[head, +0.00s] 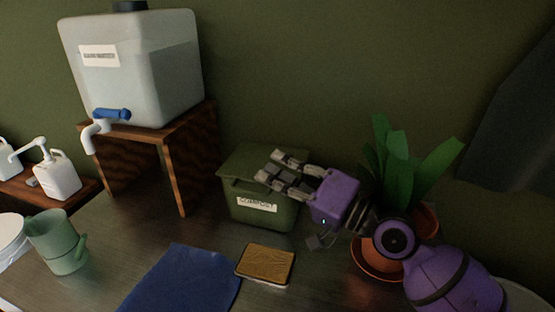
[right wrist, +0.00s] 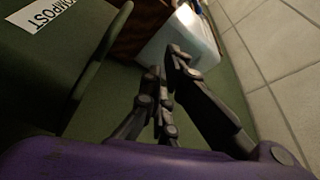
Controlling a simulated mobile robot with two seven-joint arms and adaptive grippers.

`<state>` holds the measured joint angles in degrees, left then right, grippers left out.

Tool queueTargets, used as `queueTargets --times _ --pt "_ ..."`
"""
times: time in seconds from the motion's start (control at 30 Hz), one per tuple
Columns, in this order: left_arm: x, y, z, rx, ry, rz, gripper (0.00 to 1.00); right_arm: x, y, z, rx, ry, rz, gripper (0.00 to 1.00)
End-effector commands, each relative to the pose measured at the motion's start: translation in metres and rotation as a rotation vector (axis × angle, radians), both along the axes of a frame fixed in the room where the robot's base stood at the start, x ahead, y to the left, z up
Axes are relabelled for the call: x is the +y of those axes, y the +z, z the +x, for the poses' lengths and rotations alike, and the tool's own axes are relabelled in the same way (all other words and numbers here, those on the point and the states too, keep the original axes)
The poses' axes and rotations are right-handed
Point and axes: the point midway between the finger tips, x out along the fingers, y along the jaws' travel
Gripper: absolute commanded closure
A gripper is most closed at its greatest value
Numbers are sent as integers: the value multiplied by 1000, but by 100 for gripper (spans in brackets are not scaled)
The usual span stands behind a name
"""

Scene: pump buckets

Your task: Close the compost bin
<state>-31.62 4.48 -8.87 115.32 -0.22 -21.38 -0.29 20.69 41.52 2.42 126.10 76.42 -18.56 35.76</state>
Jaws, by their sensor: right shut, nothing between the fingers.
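The green compost bin (head: 245,208), with a white COMPOST label, stands on the counter against the wall. Its green lid (head: 240,160) lies across the top and looks down; a small gap at the rim cannot be ruled out. My right gripper (head: 268,168) is shut and empty, over the right part of the lid, hiding some of it. Whether the fingers touch the lid is unclear. In the right wrist view, the bin (right wrist: 50,60) is at the left and my shut fingers (right wrist: 165,68) are in the middle. My left gripper is not in view.
A potted plant (head: 390,150) stands close right of the bin, beside my right arm. A water tank (head: 150,75) sits on a wooden stand (head: 185,160) at left. A sponge (head: 265,264) and blue cloth (head: 185,280) lie in front. A green pitcher (head: 58,245) stands at left.

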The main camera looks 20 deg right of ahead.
Motion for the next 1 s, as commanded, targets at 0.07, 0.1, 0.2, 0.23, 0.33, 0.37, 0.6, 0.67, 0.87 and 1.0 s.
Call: queueTargets --times 0.07,0.1,0.2,0.23,0.33,0.37,0.6,0.67,0.87,1.0 --pt "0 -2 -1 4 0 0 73 1 -4 -1 1 0 -1 100" --pt "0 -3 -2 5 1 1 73 1 -5 -1 0 1 0 100" --pt "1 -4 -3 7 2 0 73 1 -5 -1 -1 0 0 100" --pt "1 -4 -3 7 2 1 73 1 -5 -2 -1 0 0 100" --pt "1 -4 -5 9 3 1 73 1 -5 -2 -1 0 0 100" --pt "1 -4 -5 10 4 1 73 1 -5 -2 -1 0 0 100" --pt "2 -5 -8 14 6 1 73 1 -5 -2 -1 0 0 100" --pt "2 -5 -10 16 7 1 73 0 -5 -2 -1 0 0 100" --pt "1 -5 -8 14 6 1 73 -12 -10 -17 2 0 -3 100" --pt "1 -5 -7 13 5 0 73 -24 -13 -33 4 -1 1 100"
